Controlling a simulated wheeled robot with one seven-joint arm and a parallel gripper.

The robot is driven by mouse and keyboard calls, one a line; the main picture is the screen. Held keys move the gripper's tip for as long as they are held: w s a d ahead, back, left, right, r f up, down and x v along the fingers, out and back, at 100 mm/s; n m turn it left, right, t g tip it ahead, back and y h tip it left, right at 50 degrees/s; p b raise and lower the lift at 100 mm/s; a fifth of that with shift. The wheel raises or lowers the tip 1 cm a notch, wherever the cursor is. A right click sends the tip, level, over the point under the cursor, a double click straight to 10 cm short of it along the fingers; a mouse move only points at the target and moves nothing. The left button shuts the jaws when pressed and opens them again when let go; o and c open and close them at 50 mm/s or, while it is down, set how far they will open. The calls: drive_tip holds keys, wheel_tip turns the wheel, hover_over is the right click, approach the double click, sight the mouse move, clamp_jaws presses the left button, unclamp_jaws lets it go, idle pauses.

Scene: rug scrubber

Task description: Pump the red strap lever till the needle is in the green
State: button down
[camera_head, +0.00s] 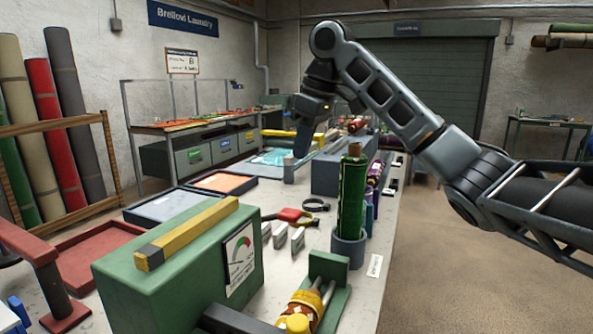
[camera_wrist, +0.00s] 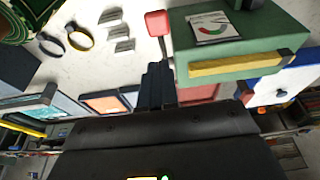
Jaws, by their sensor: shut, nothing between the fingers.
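The green box (camera_head: 180,265) stands on the near bench with a yellow bar (camera_head: 190,232) on top. Its white gauge (camera_head: 238,258) has green and red arc sections; the needle is too small to read surely. The red lever (camera_head: 289,214) shows its paddle end beyond the box, on a thin rod. In the wrist view the red paddle (camera_wrist: 157,22) is beside the gauge (camera_wrist: 212,27), and its rod runs down towards the fingers. My gripper (camera_head: 301,150) is shut and empty, above the bench beyond the box. Its dark fingers (camera_wrist: 157,85) appear apart from the paddle.
Several metal clips (camera_head: 281,238) and a black ring (camera_head: 316,205) lie beyond the box. A green roll (camera_head: 352,195) stands upright in a holder to the right. Shallow trays (camera_head: 165,205) lie to the left. A yellow-and-red roller (camera_head: 305,308) is at the near edge.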

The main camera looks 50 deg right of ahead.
approach(288, 211)
drive_tip(key=x, duration=0.5)
drive_tip(key=shift+w, duration=0.25)
drive_tip(key=shift+a+f, duration=0.1)
drive_tip(key=shift+f, duration=0.65)
